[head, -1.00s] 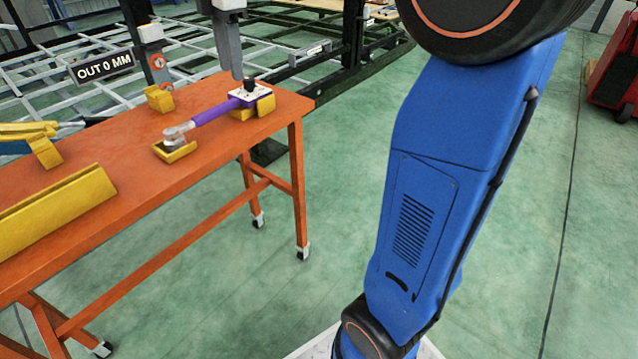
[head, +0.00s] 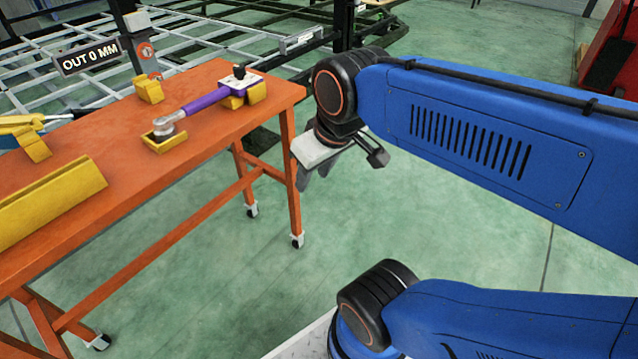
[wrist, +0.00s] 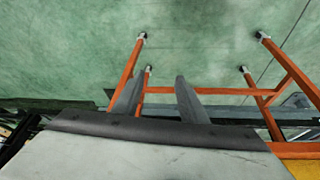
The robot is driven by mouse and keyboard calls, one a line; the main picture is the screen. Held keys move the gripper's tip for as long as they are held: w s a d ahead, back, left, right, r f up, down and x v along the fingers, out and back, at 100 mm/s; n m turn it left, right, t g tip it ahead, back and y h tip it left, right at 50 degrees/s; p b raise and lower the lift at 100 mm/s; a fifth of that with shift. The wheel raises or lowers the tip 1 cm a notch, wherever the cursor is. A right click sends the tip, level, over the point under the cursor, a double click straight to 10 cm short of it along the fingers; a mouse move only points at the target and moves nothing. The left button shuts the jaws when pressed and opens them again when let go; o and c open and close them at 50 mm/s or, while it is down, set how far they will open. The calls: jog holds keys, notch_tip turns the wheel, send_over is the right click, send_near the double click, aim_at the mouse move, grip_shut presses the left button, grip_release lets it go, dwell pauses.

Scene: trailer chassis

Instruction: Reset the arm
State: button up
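My gripper (head: 314,174) hangs off the right end of the orange table, pointing down over the green floor. My blue arm (head: 480,135) reaches in from the right of the head view and bends at the wrist. In the wrist view, the two grey fingers of my gripper (wrist: 158,80) stand apart with nothing between them. Orange table legs and rails show beyond them.
The orange table (head: 112,145) carries a purple-handled tool (head: 205,100) on yellow cradles and a long yellow angle piece (head: 50,205). Metal frames fill the back. Open floor (head: 250,300) lies in front.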

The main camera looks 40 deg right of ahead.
jog(key=shift+s+d+f+m, duration=0.1)
jog(key=shift+s+f+m, duration=0.6)
jog(key=shift+f, duration=0.3)
dwell(0.6)
